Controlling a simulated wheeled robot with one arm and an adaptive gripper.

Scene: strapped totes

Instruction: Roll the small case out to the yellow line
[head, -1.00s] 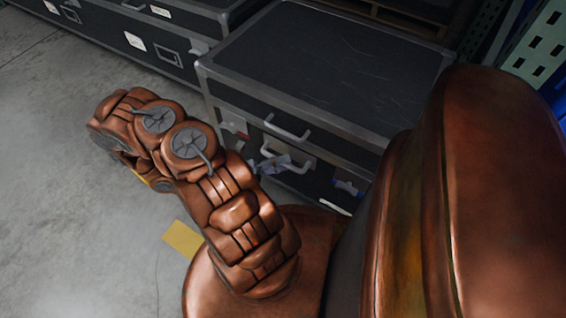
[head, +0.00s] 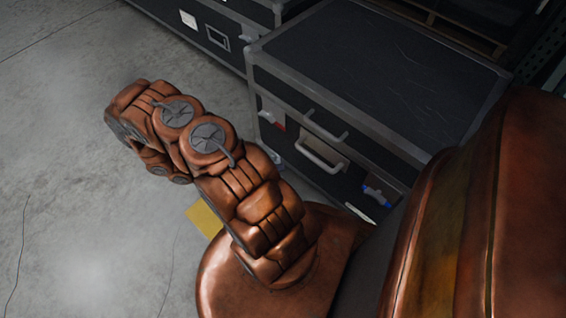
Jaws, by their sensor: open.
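A black case (head: 385,75) with grey metal edges stands on the floor right of my arm. Its front has two grey bar handles (head: 322,150), one above the other, and a blue latch or tag (head: 376,195) low down. My arm covers part of the lower front. A patch of yellow (head: 204,219) shows on the floor left of my arm's base; the rest of it is hidden. My arm reaches out to the upper left over bare floor, left of the case and apart from it.
A longer black case (head: 215,30) with a white label stands behind, close to the first case's back left. A wooden pallet or shelf (head: 440,25) and a dark perforated upright (head: 545,60) are at the back right. The concrete floor (head: 60,130) at left is clear.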

